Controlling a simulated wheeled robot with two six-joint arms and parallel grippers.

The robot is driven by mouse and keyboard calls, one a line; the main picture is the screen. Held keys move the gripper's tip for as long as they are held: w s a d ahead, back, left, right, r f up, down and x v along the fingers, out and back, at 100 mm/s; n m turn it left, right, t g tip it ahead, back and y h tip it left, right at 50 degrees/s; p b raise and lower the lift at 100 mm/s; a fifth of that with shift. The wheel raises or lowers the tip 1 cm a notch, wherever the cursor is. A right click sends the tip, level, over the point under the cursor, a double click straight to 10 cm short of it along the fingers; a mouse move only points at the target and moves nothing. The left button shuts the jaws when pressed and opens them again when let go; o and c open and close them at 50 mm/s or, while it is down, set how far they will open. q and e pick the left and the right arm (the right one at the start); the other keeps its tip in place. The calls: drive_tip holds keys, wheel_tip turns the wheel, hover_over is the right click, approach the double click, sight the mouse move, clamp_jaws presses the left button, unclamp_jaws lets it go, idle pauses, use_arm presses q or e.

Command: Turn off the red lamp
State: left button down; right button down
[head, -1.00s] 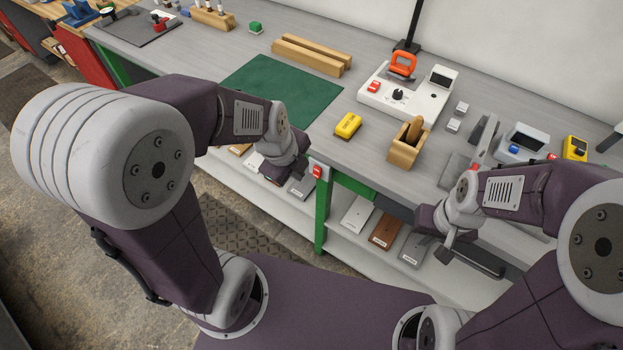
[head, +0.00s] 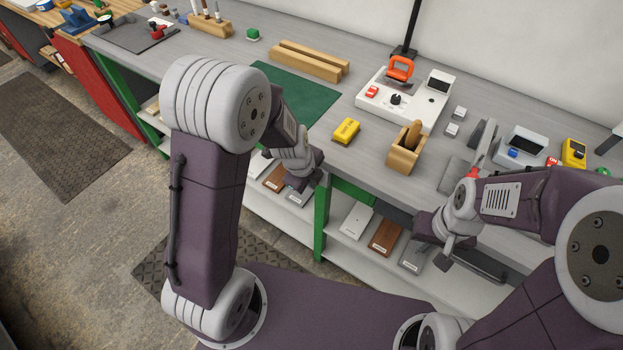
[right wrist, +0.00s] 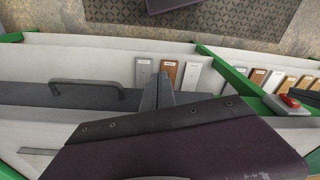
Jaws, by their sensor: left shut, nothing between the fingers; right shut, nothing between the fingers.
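No lit red lamp can be made out in these views. A red switch (right wrist: 289,100) on a light box is fixed at the green bench leg, seen in the right wrist view. In the head view my left gripper (head: 308,180) is in front of that leg, at the bench's front edge, and hides the switch. It is shut and empty; whether it touches the switch cannot be told. My right gripper (head: 445,252) is shut and empty in front of the bench at the right, and its fingers also show in the right wrist view (right wrist: 158,90).
On the grey bench (head: 330,180) stand a white station (head: 420,110) with a red button (head: 371,91), a yellow block (head: 346,131), a wooden holder (head: 405,155) and a black post (head: 408,35). Below is a shelf with several plates (head: 385,235). A drawer handle (right wrist: 85,90) juts out.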

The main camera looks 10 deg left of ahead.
use_arm(q)
drive_tip(key=shift+f, duration=0.1)
drive_tip(key=shift+w+d+f+b, duration=0.1)
drive_tip(key=shift+w+b, duration=0.2)
drive_tip(key=shift+b, duration=0.4)
